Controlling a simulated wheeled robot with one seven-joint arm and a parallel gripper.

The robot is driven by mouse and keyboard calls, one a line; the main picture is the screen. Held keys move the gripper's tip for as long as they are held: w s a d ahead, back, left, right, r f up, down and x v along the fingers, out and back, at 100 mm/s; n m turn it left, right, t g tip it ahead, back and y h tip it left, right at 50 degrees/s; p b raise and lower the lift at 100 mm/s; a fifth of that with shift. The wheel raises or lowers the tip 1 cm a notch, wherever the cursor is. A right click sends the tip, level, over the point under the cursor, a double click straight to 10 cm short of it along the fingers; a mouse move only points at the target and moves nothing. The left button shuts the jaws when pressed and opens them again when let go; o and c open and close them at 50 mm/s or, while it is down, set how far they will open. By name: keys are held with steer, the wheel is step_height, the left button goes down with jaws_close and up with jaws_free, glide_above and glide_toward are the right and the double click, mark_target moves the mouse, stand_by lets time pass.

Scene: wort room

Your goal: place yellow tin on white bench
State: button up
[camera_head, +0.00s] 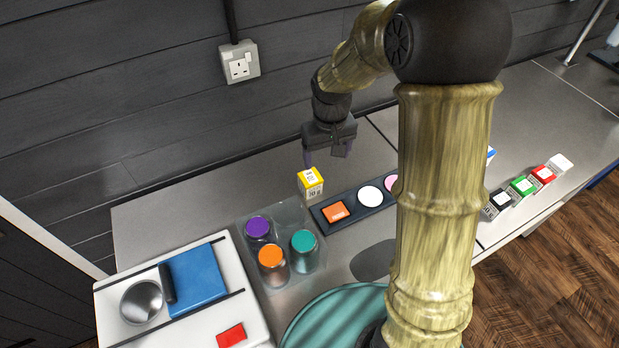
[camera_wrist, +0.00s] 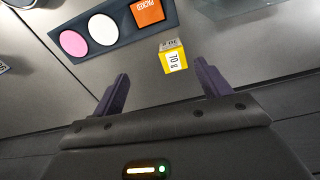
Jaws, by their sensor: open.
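The yellow tin (camera_head: 311,184) is a small yellow box-shaped thing with a white label, standing on the light grey bench (camera_head: 160,213) left of the dark strip. In the wrist view the yellow tin (camera_wrist: 174,62) shows just beyond the fingertips, a little right of the middle between them. My gripper (camera_head: 327,156) is open and empty, above and slightly behind the yellow tin in the head view. Its two dark fingers (camera_wrist: 163,72) are spread wide in the wrist view. I see no clearly white bench; the surface looks grey.
A dark strip (camera_head: 347,209) with an orange square, a white disc and a pink disc lies beside the tin. A clear tray (camera_head: 297,280) holds jars with purple, orange and teal lids. A scale-like white unit (camera_head: 110,300) stands left. Small boxes (camera_head: 522,186) line the right. My arm hides part of the bench.

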steer(key=n, duration=0.1)
glide_above(310, 177)
steer(key=shift+s+a+g+p, duration=0.15)
steer(key=shift+g+p, duration=0.25)
steer(key=shift+p, duration=0.05)
step_height(310, 177, down, 12)
steer(key=p, duration=0.3)
steer(key=shift+a+r, duration=0.1)
steer(key=shift+r, duration=0.1)
steer(key=shift+d+f, duration=0.25)
steer(key=shift+f, duration=0.05)
steer(key=shift+a, duration=0.1)
steer(key=shift+f+p, duration=0.15)
steer(key=shift+p, duration=0.25)
steer(key=shift+w+f+p, duration=0.15)
steer(key=shift+f+p, duration=0.45)
steer(key=shift+f, duration=0.65)
steer(key=shift+w+f+p, duration=0.1)
steer(key=shift+f+p, duration=0.45)
steer(key=shift+f, duration=0.65)
